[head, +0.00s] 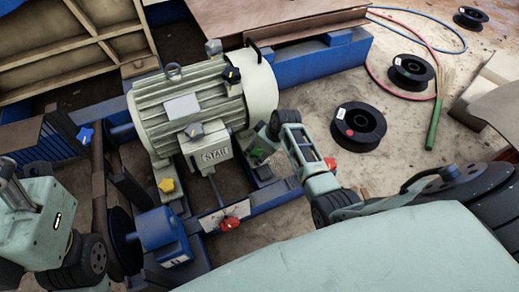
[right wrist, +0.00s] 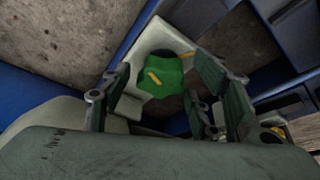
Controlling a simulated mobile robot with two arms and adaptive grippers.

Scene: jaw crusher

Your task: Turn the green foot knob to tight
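The green foot knob (right wrist: 165,72) sits on a pale motor foot in the right wrist view, with a short yellow mark on its top. In the head view the green knob (head: 257,153) shows at the motor's lower right, partly covered by my right wrist. My right gripper (right wrist: 168,92) is open, its dark green finger pads spread to either side of the knob. A gap shows between the left pad and the knob; contact on the right side cannot be told. My left arm's end (head: 12,188) is at the left edge of the head view; its fingers cannot be made out.
The ribbed motor (head: 190,108) stands beside the knob, with a yellow knob (head: 167,185) at its lower left foot. A red knob (head: 230,223) is on the blue frame in front. Black spools (head: 358,126) and a green-handled brush (head: 434,122) lie on the floor at right.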

